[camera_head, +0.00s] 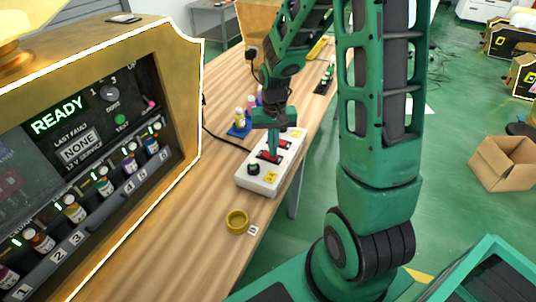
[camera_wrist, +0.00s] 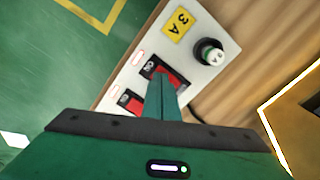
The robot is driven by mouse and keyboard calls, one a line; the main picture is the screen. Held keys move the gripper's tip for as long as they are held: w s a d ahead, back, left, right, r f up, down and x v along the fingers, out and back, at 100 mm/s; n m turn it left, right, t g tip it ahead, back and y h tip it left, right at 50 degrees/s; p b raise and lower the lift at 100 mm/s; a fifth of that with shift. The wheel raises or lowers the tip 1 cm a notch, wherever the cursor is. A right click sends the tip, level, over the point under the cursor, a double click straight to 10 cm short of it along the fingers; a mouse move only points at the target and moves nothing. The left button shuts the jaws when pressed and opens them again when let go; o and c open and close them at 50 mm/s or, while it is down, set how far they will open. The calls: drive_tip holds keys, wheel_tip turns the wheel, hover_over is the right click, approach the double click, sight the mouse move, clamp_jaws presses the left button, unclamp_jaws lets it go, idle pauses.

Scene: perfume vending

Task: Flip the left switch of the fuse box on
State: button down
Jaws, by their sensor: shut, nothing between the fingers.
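The fuse box (camera_head: 259,182) is a white slab on the wooden table, with red switches and a dark round knob. In the wrist view its white face (camera_wrist: 187,64) shows two red rocker switches in black frames. One switch (camera_wrist: 166,74) is partly covered by my gripper's fingers; the other switch (camera_wrist: 131,101) lies below left of it. My gripper (camera_head: 273,154) points down over the middle of the box. Its fingers (camera_wrist: 160,84) are shut with nothing between them, tips at or just above the covered switch. Contact cannot be told.
The knob (camera_wrist: 210,52) stands up beside the switches. The gold vending machine (camera_head: 185,100) is at left.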

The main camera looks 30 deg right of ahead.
wheel_tip(320, 180, up, 7)
drive_tip(key=shift+f, duration=0.15)
idle(0.7)
drive_tip(key=shift+s, duration=0.1)
idle(0.3)
drive_tip(key=s+d+r, duration=0.1)
drive_tip(key=s+r, duration=0.2)
drive_tip(key=s, duration=0.5)
drive_tip(key=s+d+r, duration=0.1)
drive_tip(key=s+r, duration=0.2)
drive_tip(key=s, duration=0.5)
drive_tip(key=s+d+r+m, duration=0.1)
drive_tip(key=s+d+r, duration=0.1)
drive_tip(key=s, duration=0.7)
drive_tip(key=shift+r, duration=0.5)
drive_tip(key=shift+w+f, duration=0.25)
drive_tip(key=shift+w, duration=0.4)
